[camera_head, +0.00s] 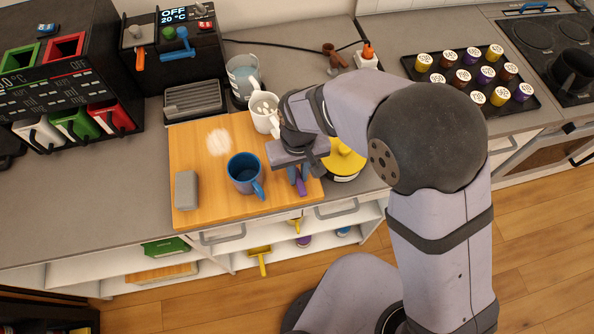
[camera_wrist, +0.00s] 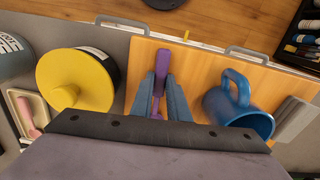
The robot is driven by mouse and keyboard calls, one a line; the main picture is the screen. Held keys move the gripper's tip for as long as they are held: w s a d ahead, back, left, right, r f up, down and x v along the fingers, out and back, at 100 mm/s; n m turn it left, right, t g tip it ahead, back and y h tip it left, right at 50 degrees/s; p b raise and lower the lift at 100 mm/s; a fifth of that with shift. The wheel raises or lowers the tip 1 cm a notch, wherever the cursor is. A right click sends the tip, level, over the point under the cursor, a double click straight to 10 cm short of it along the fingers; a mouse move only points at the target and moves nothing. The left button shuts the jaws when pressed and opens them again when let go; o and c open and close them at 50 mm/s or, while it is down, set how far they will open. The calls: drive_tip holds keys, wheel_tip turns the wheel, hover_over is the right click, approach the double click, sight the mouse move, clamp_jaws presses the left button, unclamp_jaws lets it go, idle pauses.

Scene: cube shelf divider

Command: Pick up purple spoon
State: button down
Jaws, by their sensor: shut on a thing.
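The purple spoon (camera_wrist: 162,62) lies between the fingers of my gripper (camera_wrist: 160,85), over the wooden board (camera_wrist: 132,60) near its front edge. My gripper is shut on the spoon. In the head view my gripper (camera_head: 297,180) points down at the board's right front part, and a bit of the purple spoon (camera_head: 301,188) shows at its fingertips. The rest of the spoon is hidden by the fingers and wrist. I cannot tell whether the spoon touches the board.
A blue mug (camera_head: 244,174) stands left of my gripper on the board. A yellow-lidded pot (camera_head: 345,163) stands close on the right. A grey block (camera_head: 187,190) lies at the board's left. A white mug (camera_head: 264,112) stands behind. A tray of capsules (camera_head: 517,99) is at the far right.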

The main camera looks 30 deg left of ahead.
sight(299, 176)
drive_tip(key=shift+w+r+b, duration=0.1)
drive_tip(key=shift+r+b, duration=0.05)
drive_tip(key=shift+b, duration=0.15)
drive_tip(key=shift+w+d+r, duration=0.1)
wheel_tip(299, 176, up, 10)
drive_tip(key=b, duration=0.3)
drive_tip(key=w+d+r+b, duration=0.1)
drive_tip(key=w+d+b, duration=0.4)
drive_tip(key=w+d, duration=0.8)
drive_tip(key=s+a+m+g, duration=0.1)
drive_tip(key=a, duration=0.1)
drive_tip(key=a+m+g+p, duration=0.1)
drive_tip(key=a, duration=0.1)
drive_tip(key=s+a+m+p, duration=0.1)
drive_tip(key=a, duration=0.1)
drive_tip(key=shift+s+a+r+m+g+h, duration=0.25)
drive_tip(key=shift+s+a+m+g+h, duration=0.05)
drive_tip(key=shift+a+g, duration=0.1)
drive_tip(key=a+r+m+g+y+p, duration=0.1)
drive_tip(key=a+r+m+y+p, duration=0.2)
drive_tip(key=a, duration=0.4)
drive_tip(key=s+a+r+m+g+y+p, duration=0.1)
drive_tip(key=a+r+m+y+p, duration=0.2)
drive_tip(key=a+m+y, duration=0.3)
drive_tip(key=s+a+r+m+g+y+p, duration=0.1)
drive_tip(key=a+r+m+y+p, duration=0.3)
drive_tip(key=a, duration=0.4)
drive_tip(key=shift+a+r+m+g+y, duration=0.15)
drive_tip(key=shift+r+m+g+y, duration=0.45)
drive_tip(key=shift+m, duration=0.5)
